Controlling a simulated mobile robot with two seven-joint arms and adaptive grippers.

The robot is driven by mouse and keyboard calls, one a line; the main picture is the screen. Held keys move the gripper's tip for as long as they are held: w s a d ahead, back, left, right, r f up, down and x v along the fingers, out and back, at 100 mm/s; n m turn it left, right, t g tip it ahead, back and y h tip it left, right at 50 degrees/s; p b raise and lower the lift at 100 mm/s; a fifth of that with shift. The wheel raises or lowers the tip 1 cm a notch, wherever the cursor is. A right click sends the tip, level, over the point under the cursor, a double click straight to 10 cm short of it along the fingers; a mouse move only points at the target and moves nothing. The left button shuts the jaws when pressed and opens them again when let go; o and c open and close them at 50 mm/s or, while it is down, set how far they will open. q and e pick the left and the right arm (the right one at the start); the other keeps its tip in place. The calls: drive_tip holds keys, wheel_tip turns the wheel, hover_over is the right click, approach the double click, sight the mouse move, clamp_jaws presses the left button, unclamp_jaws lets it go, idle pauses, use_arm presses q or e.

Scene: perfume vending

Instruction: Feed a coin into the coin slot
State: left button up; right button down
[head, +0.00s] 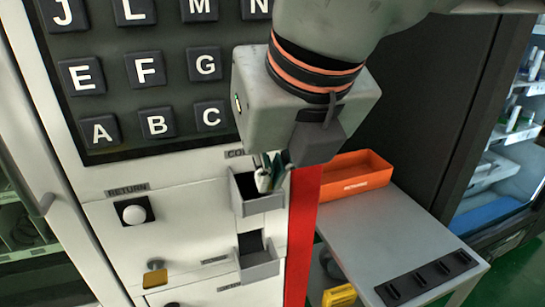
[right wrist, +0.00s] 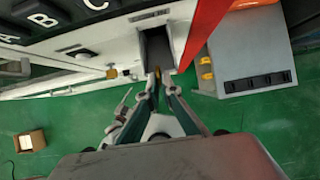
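The coin slot is a grey open box (head: 258,205) on the white machine front, under a label partly hidden by my right arm. My right gripper (head: 270,176) is at the mouth of this box, its fingertips partly hidden. In the right wrist view its fingers (right wrist: 158,80) come together on a small gold coin (right wrist: 158,72), seen nearly edge-on. The coin is in front of the grey box's dark opening (right wrist: 156,46). I cannot tell whether it touches the box. My left gripper is not in view.
A second grey box (head: 258,266) sits below the slot. A white RETURN button (head: 134,214) and a yellow tag (head: 155,278) are to the left. A red strip (head: 301,235) edges the machine. To the right, a grey table (head: 385,225) bears an orange bin (head: 357,185).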

drive_tip(key=shift+w+a+f, duration=0.15)
drive_tip(key=shift+w, duration=0.25)
drive_tip(key=shift+w+a+f, duration=0.1)
drive_tip(key=shift+w+f, duration=0.05)
drive_tip(key=shift+w, duration=0.2)
drive_tip(key=shift+w+a+f+b, duration=0.25)
drive_tip(key=shift+w+f+b, duration=0.35)
drive_tip(key=shift+w+f, duration=0.2)
drive_tip(key=shift+w+a+f, duration=0.1)
drive_tip(key=shift+w+f, duration=0.3)
drive_tip(key=shift+w+a+f+b, duration=0.1)
drive_tip(key=shift+w+f+b, duration=0.1)
drive_tip(key=shift+b, duration=0.1)
drive_tip(key=c, duration=2.2)
unclamp_jaws()
